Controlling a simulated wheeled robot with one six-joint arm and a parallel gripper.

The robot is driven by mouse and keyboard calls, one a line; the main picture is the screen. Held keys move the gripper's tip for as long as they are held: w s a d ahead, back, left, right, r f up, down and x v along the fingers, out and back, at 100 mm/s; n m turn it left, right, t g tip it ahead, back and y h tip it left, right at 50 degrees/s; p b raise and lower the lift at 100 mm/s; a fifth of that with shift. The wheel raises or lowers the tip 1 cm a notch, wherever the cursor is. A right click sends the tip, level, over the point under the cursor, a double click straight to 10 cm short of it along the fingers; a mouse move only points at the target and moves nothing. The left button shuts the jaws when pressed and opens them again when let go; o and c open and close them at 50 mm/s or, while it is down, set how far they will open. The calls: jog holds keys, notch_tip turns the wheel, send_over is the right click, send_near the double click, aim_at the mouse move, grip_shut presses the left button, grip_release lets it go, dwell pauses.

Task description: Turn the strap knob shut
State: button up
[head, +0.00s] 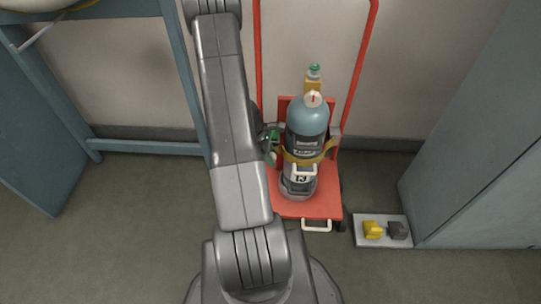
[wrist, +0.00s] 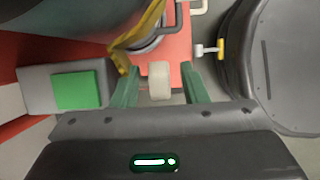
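A blue-grey cylinder (head: 307,118) stands upright on a red hand truck (head: 307,207), with a yellow strap (head: 322,156) around it. My gripper (head: 270,150) is at the cylinder's left side in the head view, partly hidden by my arm. In the wrist view my gripper (wrist: 160,85) has its two green fingers apart. A small pale block, seemingly the strap knob (wrist: 159,80), shows between them, with gaps visible on both sides. The strap (wrist: 137,38) and the cylinder's dark side (wrist: 75,18) are just beyond. Which way the knob is turned I cannot tell.
A grey box with a green square (wrist: 77,90) is left of the fingers. A small white-and-yellow T-shaped part (wrist: 212,49) is to the right. A tray (head: 362,238) with a yellow and a grey block lies on the floor. A blue-grey cabinet (head: 480,150) stands right.

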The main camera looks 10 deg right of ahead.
grip_shut()
jog(key=shift+f+h+b, duration=0.1)
jog(key=shift+h+b, duration=0.2)
jog(key=shift+b, duration=0.1)
jog(key=h+b, duration=0.2)
jog(key=b, duration=0.1)
jog(key=shift+w+a+f, duration=0.1)
jog(key=shift+a+f, duration=0.1)
jog(key=shift+a, duration=0.05)
jog(key=h+b, duration=0.1)
jog(key=h, duration=0.1)
jog(key=g+h+b, duration=0.1)
jog(key=h+b, duration=0.1)
jog(key=h, duration=0.1)
jog(key=shift+a+h, duration=0.3)
jog(key=h, duration=0.1)
jog(key=g+h+b, duration=0.1)
jog(key=h, duration=0.1)
jog(key=h+b, duration=0.1)
jog(key=h, duration=0.1)
jog(key=shift+a+f, duration=0.2)
jog(key=shift+f, duration=0.15)
jog(key=shift+f+g+h+b, duration=0.1)
jog(key=shift+g+h+b, duration=0.7)
jog(key=shift+h, duration=1)
